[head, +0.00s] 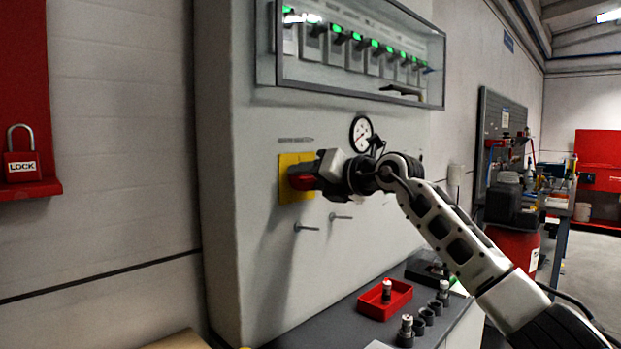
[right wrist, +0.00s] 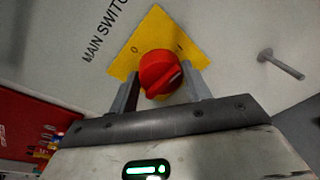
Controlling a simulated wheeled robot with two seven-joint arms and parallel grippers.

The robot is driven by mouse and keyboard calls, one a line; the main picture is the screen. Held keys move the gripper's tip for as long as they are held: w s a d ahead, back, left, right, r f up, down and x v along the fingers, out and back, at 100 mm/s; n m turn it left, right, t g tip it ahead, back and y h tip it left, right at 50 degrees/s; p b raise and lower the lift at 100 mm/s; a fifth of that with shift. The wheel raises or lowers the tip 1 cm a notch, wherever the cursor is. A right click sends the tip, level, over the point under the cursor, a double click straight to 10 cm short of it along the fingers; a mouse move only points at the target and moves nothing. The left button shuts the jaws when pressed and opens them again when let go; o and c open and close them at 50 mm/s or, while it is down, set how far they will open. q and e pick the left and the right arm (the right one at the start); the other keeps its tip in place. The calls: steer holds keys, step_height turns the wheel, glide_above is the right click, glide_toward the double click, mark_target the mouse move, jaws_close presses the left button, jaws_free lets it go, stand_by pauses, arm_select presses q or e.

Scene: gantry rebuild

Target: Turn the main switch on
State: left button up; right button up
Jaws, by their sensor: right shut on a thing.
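The main switch is a red rotary knob (right wrist: 158,72) on a yellow plate (right wrist: 150,32) marked 0 and I, with "MAIN SWITC..." lettered beside it. In the head view the knob (head: 302,178) and plate (head: 288,162) are on the front of the grey cabinet. My right gripper (head: 314,173) is at the knob, partly hiding it. In the right wrist view my right gripper (right wrist: 162,84) has one finger on each side of the knob and is shut on it. I cannot tell which mark the knob points to. My left gripper is not in view.
Two metal pegs (head: 306,228) stick out below the switch. A gauge (head: 361,134) and a glazed box of green-lit breakers (head: 360,50) are above. A red tray (head: 385,299) and small parts are on the ledge below. A red padlock (head: 22,165) hangs at left.

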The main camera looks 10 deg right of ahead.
steer(key=shift+f, duration=0.1)
steer(key=o, duration=1)
steer(key=shift+c, duration=0.2)
steer(key=shift+s+d, duration=0.35)
steer(key=shift+s, duration=0.05)
arm_select(q)
steer(key=b, duration=0.2)
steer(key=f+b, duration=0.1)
steer(key=b, duration=0.1)
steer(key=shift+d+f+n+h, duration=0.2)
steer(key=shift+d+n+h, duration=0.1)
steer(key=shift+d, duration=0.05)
arm_select(e)
steer(key=v, duration=1.5)
steer(key=shift+a, duration=0.1)
